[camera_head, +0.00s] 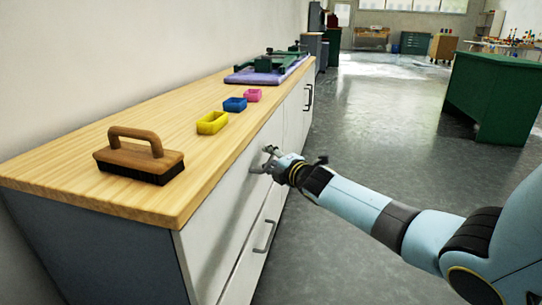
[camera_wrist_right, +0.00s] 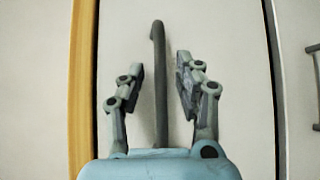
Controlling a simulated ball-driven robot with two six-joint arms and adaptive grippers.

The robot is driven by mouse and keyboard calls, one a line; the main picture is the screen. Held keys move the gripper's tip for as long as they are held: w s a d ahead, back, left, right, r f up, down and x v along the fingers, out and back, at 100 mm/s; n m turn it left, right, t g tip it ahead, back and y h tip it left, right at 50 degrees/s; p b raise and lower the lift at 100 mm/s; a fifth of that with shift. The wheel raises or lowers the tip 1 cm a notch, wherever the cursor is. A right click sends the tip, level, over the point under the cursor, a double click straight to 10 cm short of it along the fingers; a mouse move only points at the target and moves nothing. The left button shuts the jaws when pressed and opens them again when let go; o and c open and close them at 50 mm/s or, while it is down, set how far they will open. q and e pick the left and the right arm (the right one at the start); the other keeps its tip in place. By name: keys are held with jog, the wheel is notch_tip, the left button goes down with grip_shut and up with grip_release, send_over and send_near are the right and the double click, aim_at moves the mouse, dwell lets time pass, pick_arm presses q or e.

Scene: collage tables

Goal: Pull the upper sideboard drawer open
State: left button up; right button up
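The sideboard (camera_head: 193,262) has a pale wooden top and light grey fronts. Its upper drawer (camera_head: 218,210) looks flush with the cabinet, and its front also fills the middle of the right wrist view (camera_wrist_right: 230,60). My right gripper (camera_head: 268,160) is at this drawer's handle. In the right wrist view, the dark bar handle (camera_wrist_right: 158,60) runs between the two fingers of the gripper (camera_wrist_right: 161,82). The fingers are apart, with a visible gap on each side of the bar. My left gripper is not in view.
The lower drawer's handle (camera_head: 264,237) is below. The grey floor (camera_head: 370,130) beside the sideboard is clear.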

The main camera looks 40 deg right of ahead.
jog(key=shift+f, duration=0.1)
grip_shut()
dwell(0.5)
